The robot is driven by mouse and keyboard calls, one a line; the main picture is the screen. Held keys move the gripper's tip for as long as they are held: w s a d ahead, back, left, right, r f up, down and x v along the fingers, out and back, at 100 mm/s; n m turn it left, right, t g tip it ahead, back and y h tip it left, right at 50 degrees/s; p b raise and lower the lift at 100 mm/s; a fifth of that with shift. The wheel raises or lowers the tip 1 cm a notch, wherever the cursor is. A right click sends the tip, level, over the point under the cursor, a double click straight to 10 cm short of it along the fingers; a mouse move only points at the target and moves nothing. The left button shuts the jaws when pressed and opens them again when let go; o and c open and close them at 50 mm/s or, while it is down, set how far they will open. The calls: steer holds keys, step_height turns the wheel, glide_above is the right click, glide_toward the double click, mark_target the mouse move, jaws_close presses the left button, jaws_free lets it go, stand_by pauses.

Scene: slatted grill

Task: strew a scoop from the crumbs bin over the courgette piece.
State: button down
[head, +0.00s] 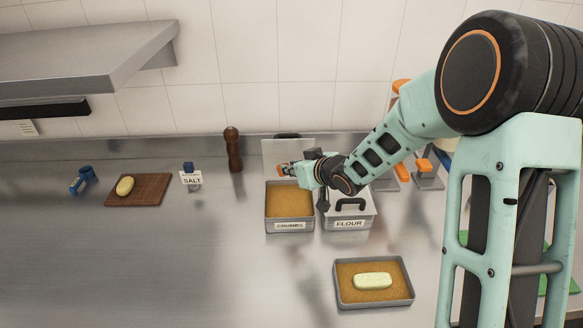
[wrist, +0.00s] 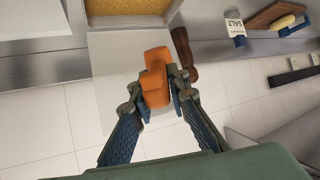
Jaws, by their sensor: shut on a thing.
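The crumbs bin (head: 289,226) is a labelled steel tub, open and filled with golden crumbs; part of it shows in the wrist view (wrist: 125,19). The pale green courgette piece (head: 373,281) lies on golden crumbs in a shallow tray (head: 374,304) at the front right. My gripper (head: 289,170) is above the far side of the crumbs bin. In the wrist view my gripper (wrist: 157,92) is shut on an orange piece (wrist: 154,65), which looks like a handle. I see no scoop bowl, so I cannot tell what it belongs to.
A lidded flour bin (head: 349,223) stands against the crumbs bin's right. A pale panel (head: 274,149) stands behind the bins. Left are a pepper mill (head: 234,151), salt (head: 191,178), a board (head: 150,190) with a yellowish piece (head: 125,186), and a blue tool (head: 81,180). The front-left counter is clear.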

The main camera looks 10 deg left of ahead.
steer(key=shift+f+b, duration=5)
steer(key=shift+f, duration=0.8)
steer(key=shift+r, duration=0.1)
step_height(320, 180, up, 8)
steer(key=p, duration=0.6)
steer(key=shift+p, duration=0.4)
